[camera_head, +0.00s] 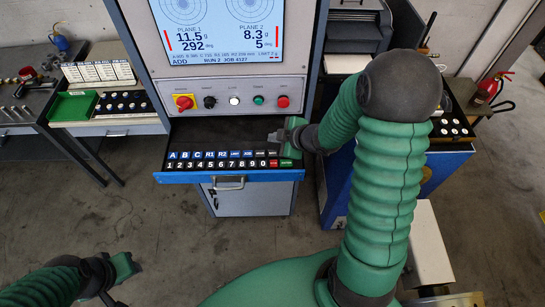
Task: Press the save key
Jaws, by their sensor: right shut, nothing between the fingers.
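The keyboard tray (225,177) is pulled out below the screen of the balancing machine's console. It carries two rows of keys: blue and dark keys above, number keys below, with a red key (272,162) and a green key (286,162) at the right end. The labels on the small dark keys at the upper right are too small to read, so I cannot tell which is the save key. My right gripper (277,137) is shut and empty, just behind the keys at the tray's right end; contact cannot be told. My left gripper (127,268) is low at the left, away from the tray.
The screen (220,30) shows plane 1 and plane 2 readings. Below it is a panel with a red knob (184,102) and several buttons. A green bin (73,107) and a weight rack stand at the left. A fire extinguisher (487,90) is at the right.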

